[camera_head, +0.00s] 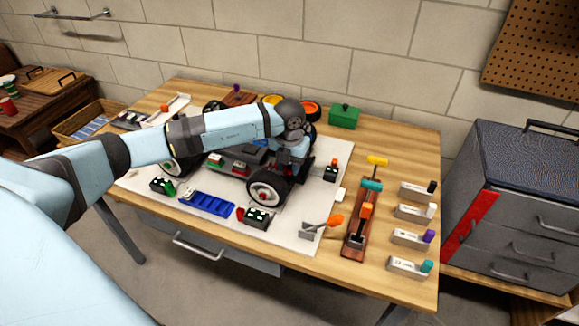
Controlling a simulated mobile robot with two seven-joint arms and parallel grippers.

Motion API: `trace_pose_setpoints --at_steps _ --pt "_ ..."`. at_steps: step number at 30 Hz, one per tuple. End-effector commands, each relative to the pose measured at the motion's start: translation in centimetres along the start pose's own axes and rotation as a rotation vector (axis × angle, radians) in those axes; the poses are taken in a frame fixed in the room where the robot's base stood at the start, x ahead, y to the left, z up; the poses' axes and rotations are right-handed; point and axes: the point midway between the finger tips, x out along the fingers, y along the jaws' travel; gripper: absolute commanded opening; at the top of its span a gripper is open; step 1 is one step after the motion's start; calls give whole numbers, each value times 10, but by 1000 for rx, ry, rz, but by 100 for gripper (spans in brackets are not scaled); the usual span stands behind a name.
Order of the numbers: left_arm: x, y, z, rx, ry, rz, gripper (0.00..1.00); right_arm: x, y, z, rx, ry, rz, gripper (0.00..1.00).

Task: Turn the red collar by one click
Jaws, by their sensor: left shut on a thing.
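The RC car stands on a pale board on the workbench, with a black front wheel (267,188) with a white hub towards me. My left gripper (287,168) reaches down over the car just behind this wheel. It is shut on a small part there, which seems to be the red collar. The fingertips and the part between them are too small and covered to make out. Some red shows on the car beside the gripper. My left forearm hides much of the car's middle and rear. My right gripper is not in view.
The pale board (300,238) carries a blue tray (207,203) and small black blocks. To the right are a wooden tool rack (358,235) and several grey holders with coloured knobs. A green box (343,117) stands behind. A grey drawer cabinet (520,205) stands right of the bench.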

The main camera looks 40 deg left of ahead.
Motion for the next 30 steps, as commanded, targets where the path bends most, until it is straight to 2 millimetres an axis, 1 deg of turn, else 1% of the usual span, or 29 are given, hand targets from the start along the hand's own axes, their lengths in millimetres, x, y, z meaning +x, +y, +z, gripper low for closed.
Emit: trace_pose_setpoints --at_steps 3,6,14,15,17,18,26,30 --pt "1 1 0 101 -1 1 8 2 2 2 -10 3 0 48" --pt "0 1 0 143 -2 1 8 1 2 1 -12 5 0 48" --pt "0 1 0 148 -2 0 8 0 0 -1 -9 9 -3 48" --pt "0 1 0 148 -2 0 34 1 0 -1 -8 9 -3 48" --pt "0 1 0 148 -2 0 48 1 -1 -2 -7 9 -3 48" --pt "0 1 0 148 -2 0 57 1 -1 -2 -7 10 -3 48" --pt "0 0 0 147 -1 0 57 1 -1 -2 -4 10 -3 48" --pt "-8 0 1 148 -2 0 57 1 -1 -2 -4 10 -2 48"
